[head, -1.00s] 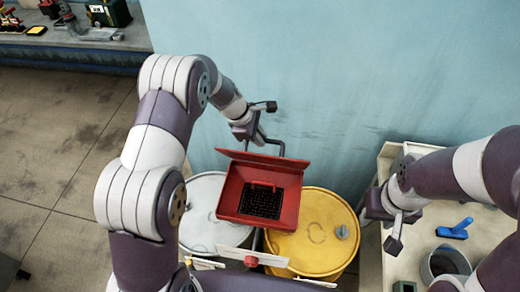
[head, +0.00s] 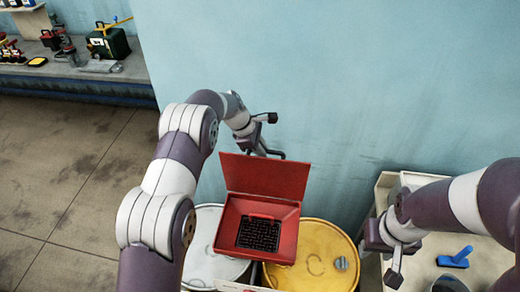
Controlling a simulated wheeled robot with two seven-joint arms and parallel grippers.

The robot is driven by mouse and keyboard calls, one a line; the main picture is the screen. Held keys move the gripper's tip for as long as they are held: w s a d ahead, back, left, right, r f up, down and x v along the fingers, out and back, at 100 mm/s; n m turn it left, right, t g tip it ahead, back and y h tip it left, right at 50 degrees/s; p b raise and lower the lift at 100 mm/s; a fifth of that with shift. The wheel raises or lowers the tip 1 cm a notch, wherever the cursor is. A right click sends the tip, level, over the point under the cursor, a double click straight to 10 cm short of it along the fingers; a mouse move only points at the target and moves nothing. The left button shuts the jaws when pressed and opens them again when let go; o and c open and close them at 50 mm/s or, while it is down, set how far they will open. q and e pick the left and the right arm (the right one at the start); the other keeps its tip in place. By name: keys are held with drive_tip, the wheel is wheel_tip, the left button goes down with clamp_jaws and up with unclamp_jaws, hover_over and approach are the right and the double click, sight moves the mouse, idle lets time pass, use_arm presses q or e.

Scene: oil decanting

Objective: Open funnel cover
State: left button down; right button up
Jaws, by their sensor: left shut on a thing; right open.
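The red funnel (head: 288,244) sits over the drums, with a dark grate (head: 259,234) inside it. Its red cover (head: 264,178) is raised at the back edge, its inner face towards me and the grate exposed. My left gripper (head: 264,150) is just behind the cover's top edge, shut on the cover's dark handle (head: 276,154); the exact contact is partly hidden. My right gripper (head: 394,262) is open and empty, to the right of the funnel, above the edge of the pale table.
A yellow drum (head: 325,268) and a white drum (head: 204,243) stand under the funnel. A pale table (head: 487,258) at right holds a blue-handled tool (head: 455,257) and a grey round container (head: 452,284). The blue wall (head: 350,80) is close behind.

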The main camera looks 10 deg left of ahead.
use_arm(q)
drive_tip(key=shift+s+f, duration=0.3)
drive_tip(key=shift+f, duration=0.25)
drive_tip(key=c, duration=1.2)
unclamp_jaws()
drive_tip(key=shift+o, duration=0.5)
drive_tip(key=shift+w, duration=0.45)
drive_tip(key=shift+a+r, duration=0.1)
drive_tip(key=shift+r, duration=0.1)
drive_tip(key=p+v, duration=0.2)
drive_tip(key=v, duration=1)
drive_tip(key=shift+p, duration=0.35)
use_arm(e)
drive_tip(key=shift+w+r, duration=0.2)
drive_tip(key=shift+r, duration=1.05)
